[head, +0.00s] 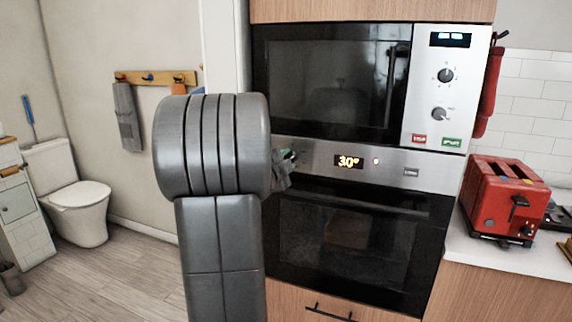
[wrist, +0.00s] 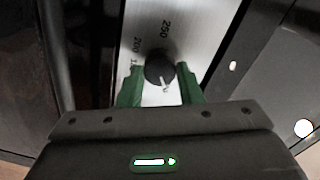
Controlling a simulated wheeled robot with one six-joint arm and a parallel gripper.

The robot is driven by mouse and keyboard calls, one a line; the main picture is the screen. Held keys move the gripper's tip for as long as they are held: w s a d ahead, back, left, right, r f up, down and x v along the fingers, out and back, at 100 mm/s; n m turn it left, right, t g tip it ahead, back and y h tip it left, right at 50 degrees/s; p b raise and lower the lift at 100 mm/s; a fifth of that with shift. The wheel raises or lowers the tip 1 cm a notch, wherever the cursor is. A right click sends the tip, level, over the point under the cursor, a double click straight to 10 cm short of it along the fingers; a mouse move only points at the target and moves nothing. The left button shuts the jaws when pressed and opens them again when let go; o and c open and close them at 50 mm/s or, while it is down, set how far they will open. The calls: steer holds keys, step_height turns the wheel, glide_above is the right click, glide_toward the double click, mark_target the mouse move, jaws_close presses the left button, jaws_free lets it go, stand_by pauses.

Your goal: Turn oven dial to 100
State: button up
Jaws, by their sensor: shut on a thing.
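The oven (head: 350,235) is built into the cabinet, with a silver control strip and a lit display (head: 348,162) that appears to read 30. The oven dial (wrist: 160,68) is a round black knob with a pale pointer mark, seen in the wrist view. Printed numbers beside it include 250 and 200; others are partly hidden. My gripper (wrist: 160,84) has its green fingers on either side of the dial, shut on it. In the head view my gripper (head: 287,160) is at the left of the control strip, and my arm hides the dial there.
A microwave (head: 330,80) with its own knobs sits directly above the oven. A red toaster (head: 503,200) stands on the counter at the right. A toilet (head: 75,195) and a wall hook rail (head: 155,78) are at the left.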

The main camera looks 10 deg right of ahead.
steer(key=shift+f+m, duration=0.1)
steer(key=shift+m, duration=0.2)
steer(key=o, duration=1)
steer(key=shift+c, duration=0.2)
steer(key=v, duration=1.3)
steer(key=shift+s+a, duration=0.3)
steer(key=x, duration=1.4)
steer(key=shift+s, duration=0.15)
